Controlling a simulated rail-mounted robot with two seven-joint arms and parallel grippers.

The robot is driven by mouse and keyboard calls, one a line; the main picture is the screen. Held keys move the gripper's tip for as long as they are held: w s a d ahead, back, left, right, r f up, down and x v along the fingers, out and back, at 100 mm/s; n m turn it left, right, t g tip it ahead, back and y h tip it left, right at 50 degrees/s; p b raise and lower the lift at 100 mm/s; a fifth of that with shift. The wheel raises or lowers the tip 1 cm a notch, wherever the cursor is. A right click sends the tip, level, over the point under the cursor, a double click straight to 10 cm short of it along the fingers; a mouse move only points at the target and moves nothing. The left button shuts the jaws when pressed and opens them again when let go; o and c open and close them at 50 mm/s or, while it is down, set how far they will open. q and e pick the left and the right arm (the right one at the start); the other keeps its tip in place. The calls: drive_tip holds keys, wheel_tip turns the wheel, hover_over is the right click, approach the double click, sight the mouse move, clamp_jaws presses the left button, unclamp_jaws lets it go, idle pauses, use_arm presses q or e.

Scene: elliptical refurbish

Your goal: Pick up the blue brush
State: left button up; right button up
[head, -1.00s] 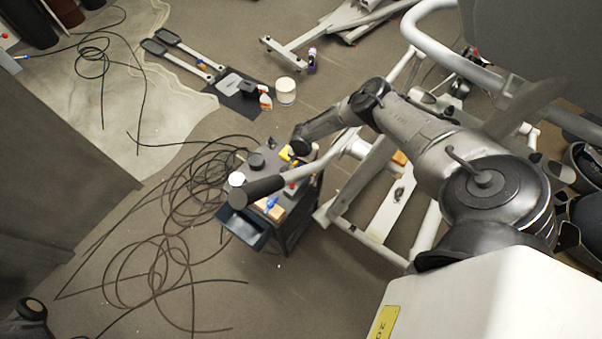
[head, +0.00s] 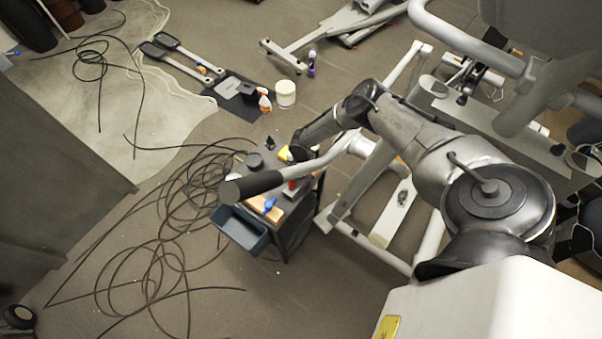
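A small blue object (head: 269,205), which looks like the blue brush, lies on a tan block (head: 258,211) on top of the dark cart (head: 291,222). Its exact shape is too small to tell. My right arm comes in from the right, and its dark end (head: 298,151) is over the back of the cart top, behind and to the right of the blue object and apart from it. The fingers are not clear, partly hidden near a grey bar. My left gripper is not in view.
A grey bar with a black grip (head: 250,187) crosses over the cart. A blue-grey bin (head: 240,231) hangs on the cart's front. Black cables (head: 165,235) lie looped on the floor at left. A white-framed machine (head: 385,205) stands at right. A white tub (head: 285,94) and spray bottle (head: 264,100) stand behind.

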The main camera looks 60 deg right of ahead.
drive_tip(key=shift+c, duration=0.4)
drive_tip(key=c, duration=0.9)
drive_tip(key=shift+c, duration=0.2)
